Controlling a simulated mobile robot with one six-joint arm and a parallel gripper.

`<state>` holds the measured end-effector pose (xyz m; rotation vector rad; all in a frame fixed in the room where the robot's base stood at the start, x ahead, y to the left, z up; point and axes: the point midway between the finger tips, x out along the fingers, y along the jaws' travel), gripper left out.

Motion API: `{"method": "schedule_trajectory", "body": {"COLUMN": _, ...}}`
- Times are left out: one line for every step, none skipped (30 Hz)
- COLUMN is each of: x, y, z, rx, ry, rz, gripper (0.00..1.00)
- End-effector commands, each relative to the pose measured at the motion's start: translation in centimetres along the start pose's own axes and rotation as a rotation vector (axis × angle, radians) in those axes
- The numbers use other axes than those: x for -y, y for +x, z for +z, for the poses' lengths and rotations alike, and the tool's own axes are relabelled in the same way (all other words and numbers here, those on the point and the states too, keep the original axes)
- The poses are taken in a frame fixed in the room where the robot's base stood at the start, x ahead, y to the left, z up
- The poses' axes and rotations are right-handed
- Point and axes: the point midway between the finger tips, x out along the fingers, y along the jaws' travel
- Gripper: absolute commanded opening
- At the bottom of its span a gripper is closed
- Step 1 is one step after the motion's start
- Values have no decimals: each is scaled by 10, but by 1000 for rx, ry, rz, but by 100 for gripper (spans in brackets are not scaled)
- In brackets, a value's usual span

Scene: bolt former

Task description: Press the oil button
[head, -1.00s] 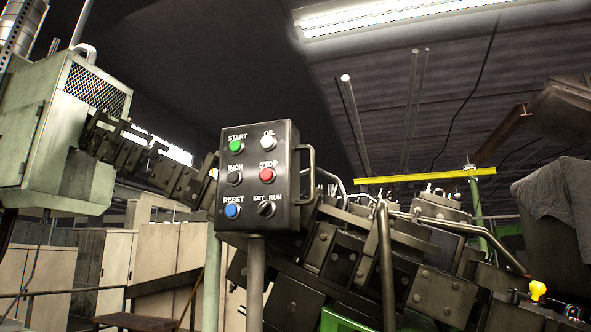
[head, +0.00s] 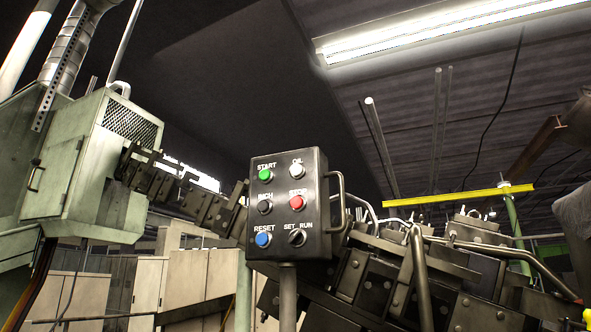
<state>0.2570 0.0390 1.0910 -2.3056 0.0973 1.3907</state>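The oil button (head: 296,170) is a pale, whitish round button under the label OIL, at the upper right of a dark control box (head: 278,216). The box stands on a grey post (head: 288,298) near the middle of the head view. Its other controls are a green START button (head: 265,175), a black INCH button (head: 264,207), a red STOP button (head: 297,202), a blue RESET button (head: 263,239) and a black SET RUN switch (head: 297,237). My gripper is not in view.
A bent handle (head: 339,202) sticks out on the box's right side. Dark machine blocks (head: 370,277) and pipes fill the space behind and to the right. A green cabinet (head: 85,180) stands at the left. Nothing stands in front of the box's face.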

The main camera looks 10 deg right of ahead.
Motion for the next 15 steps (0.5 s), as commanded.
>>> {"method": "schedule_trajectory", "body": {"x": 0, "y": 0, "z": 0, "rx": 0, "ry": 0, "rz": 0, "gripper": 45}}
{"method": "schedule_trajectory", "body": {"x": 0, "y": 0, "z": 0, "rx": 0, "ry": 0, "rz": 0, "gripper": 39}}
{"method": "schedule_trajectory", "body": {"x": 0, "y": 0, "z": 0, "rx": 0, "ry": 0, "rz": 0, "gripper": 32}}
{"method": "schedule_trajectory", "body": {"x": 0, "y": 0, "z": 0, "rx": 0, "ry": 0, "rz": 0, "gripper": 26}}
{"method": "schedule_trajectory", "body": {"x": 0, "y": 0, "z": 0, "rx": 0, "ry": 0, "rz": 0, "gripper": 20}}
{"method": "schedule_trajectory", "body": {"x": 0, "y": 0, "z": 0, "rx": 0, "ry": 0, "rz": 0, "gripper": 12}}
{"method": "schedule_trajectory", "body": {"x": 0, "y": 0, "z": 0, "rx": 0, "ry": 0, "rz": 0, "gripper": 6}}
{"method": "schedule_trajectory", "body": {"x": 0, "y": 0, "z": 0, "rx": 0, "ry": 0, "rz": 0, "gripper": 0}}
{"method": "schedule_trajectory", "body": {"x": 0, "y": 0, "z": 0, "rx": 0, "ry": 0, "rz": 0, "gripper": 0}}
{"method": "schedule_trajectory", "body": {"x": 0, "y": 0, "z": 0, "rx": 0, "ry": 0, "rz": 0, "gripper": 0}}
{"method": "schedule_trajectory", "body": {"x": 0, "y": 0, "z": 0, "rx": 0, "ry": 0, "rz": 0, "gripper": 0}}
{"method": "schedule_trajectory", "body": {"x": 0, "y": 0, "z": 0, "rx": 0, "ry": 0, "rz": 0, "gripper": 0}}
{"method": "schedule_trajectory", "body": {"x": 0, "y": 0, "z": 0, "rx": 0, "ry": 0, "rz": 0, "gripper": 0}}
{"method": "schedule_trajectory", "body": {"x": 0, "y": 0, "z": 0, "rx": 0, "ry": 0, "rz": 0, "gripper": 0}}
{"method": "schedule_trajectory", "body": {"x": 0, "y": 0, "z": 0, "rx": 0, "ry": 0, "rz": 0, "gripper": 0}}
